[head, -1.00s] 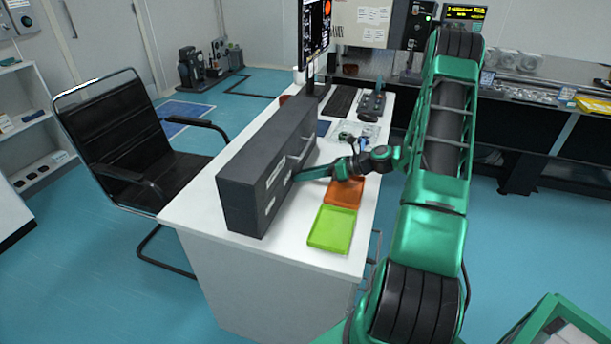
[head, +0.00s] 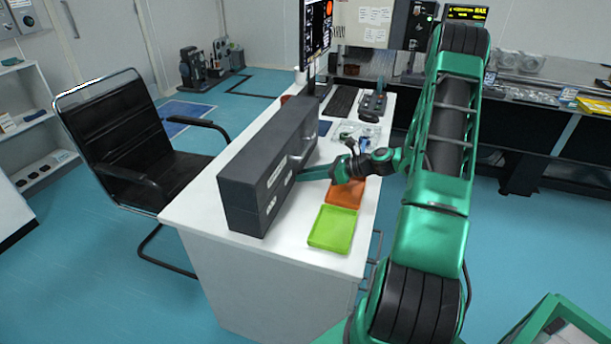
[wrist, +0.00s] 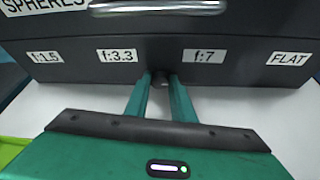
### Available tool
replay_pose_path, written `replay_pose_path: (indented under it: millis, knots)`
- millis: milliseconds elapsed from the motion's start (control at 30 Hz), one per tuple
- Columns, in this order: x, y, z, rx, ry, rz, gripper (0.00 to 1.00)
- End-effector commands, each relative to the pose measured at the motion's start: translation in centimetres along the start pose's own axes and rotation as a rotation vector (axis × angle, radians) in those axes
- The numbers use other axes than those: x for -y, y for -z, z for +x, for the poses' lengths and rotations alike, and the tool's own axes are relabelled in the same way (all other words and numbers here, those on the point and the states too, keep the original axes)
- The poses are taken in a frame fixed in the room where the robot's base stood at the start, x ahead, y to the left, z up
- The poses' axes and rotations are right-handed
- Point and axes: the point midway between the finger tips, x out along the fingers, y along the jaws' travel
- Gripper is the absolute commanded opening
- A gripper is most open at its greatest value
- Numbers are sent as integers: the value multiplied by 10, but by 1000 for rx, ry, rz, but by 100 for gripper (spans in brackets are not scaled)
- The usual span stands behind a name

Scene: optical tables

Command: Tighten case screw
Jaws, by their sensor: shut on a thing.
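The dark grey case (head: 243,205) stands on the white desk, its labelled front face turned toward my arm. In the wrist view the case front (wrist: 238,65) carries labels such as f:1.5, f:3.3, f:7 and FLAT under a metal handle (wrist: 160,7). A small dark knob-like screw (wrist: 159,77) sticks out low on this face, between the f:3.3 and f:7 labels. My gripper (wrist: 160,86) is shut on this screw, one green fingertip on each side. In the head view my gripper (head: 302,174) reaches the case front from the right; the screw itself cannot be made out there.
An orange tray (head: 346,193) and a lime-green tray (head: 331,229) lie on the desk (head: 290,252) in front of the case. A keyboard (head: 342,101) and small items lie farther back. A black chair (head: 125,135) stands to the left.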

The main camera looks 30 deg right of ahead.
Motion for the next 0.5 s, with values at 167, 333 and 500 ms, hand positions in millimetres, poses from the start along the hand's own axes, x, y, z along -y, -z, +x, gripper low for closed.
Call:
replay_pose_path:
  millis: [167,333,500]
  knots:
    - [2,0,-2,-2,67,-138,0]
    - [0,1,-1,-4,121,-270,0]
    - [0,2,-1,-5,168,-382,0]
